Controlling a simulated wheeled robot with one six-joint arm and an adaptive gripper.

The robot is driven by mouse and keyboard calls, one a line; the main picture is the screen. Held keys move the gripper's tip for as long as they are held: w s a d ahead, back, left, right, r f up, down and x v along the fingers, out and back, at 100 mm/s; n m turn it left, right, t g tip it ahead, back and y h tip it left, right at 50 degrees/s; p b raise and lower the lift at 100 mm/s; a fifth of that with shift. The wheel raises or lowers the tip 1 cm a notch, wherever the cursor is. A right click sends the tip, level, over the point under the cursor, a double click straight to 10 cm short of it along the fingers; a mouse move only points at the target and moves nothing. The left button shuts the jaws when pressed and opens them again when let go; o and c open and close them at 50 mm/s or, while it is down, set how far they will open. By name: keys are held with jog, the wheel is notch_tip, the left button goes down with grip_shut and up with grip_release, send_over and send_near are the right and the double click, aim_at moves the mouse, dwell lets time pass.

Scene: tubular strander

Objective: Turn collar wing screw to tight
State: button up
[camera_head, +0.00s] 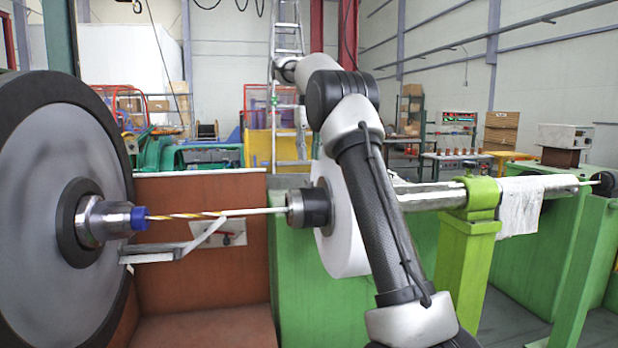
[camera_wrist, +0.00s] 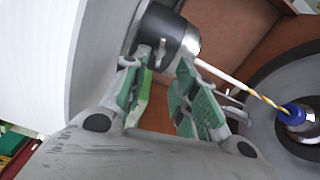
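The dark collar (camera_head: 311,208) sits on the shaft beside a white roll, and a thin rod comes out of its left end. In the wrist view the collar (camera_wrist: 172,36) is just beyond my fingertips. A small pale metal piece (camera_wrist: 161,52) on its near side looks like the wing screw; how far it is turned cannot be told. My gripper (camera_wrist: 157,66) is open, its two green-padded fingers apart with the collar side ahead of the gap. I see no clear contact. In the head view my gripper is hidden.
The white roll (camera_head: 342,226) stands close beside the collar. A large grey wheel (camera_head: 50,200) with a blue-ringed hub (camera_head: 138,218) is at left, joined by the yellow-striped rod (camera_head: 190,215). A flat metal arm (camera_head: 160,257) juts below it. A green post (camera_head: 468,250) supports the shaft at right.

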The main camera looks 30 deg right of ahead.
aim_at(309, 182)
jog(key=shift+n, duration=0.4)
jog(key=shift+f, duration=0.35)
notch_tip(309, 182, down, 7)
jog(key=shift+f, duration=0.1)
grip_shut()
